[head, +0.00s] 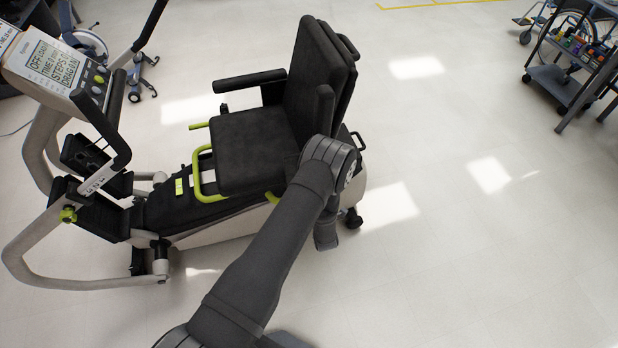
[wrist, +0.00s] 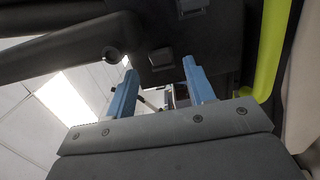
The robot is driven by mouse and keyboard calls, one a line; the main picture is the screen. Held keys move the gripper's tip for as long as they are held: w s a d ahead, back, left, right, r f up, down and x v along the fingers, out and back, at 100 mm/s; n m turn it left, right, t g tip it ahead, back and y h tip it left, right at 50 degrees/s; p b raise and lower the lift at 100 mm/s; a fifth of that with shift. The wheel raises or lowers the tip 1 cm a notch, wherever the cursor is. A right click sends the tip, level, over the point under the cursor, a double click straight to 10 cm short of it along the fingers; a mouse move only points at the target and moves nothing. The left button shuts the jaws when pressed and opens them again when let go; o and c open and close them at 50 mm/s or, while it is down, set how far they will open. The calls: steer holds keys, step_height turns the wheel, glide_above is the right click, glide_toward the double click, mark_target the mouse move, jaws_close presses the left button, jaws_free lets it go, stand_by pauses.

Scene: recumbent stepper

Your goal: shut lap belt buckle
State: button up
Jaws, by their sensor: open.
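In the wrist view my gripper (wrist: 158,68) has its two blue fingers apart, with nothing clearly held between them. A small dark block (wrist: 162,57) shows at the fingertips, against a black surface. It may be the lap belt buckle, but I cannot tell whether it is latched. Another small dark fitting with a lighter edge (wrist: 190,8) is above it. In the head view the black seat (head: 250,145) of the stepper faces left. My arm crosses the seat's near side, and I cannot make out the gripper or the lap belt there.
A lime-green bar (wrist: 266,50) runs close on the right in the wrist view, and a dark rounded bar (wrist: 60,48) crosses the left. In the head view the armrest (head: 249,80) and the stepper's console (head: 58,68) stand nearby.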

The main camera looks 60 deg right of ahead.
steer(key=shift+x, duration=1.9)
steer(key=c, duration=1)
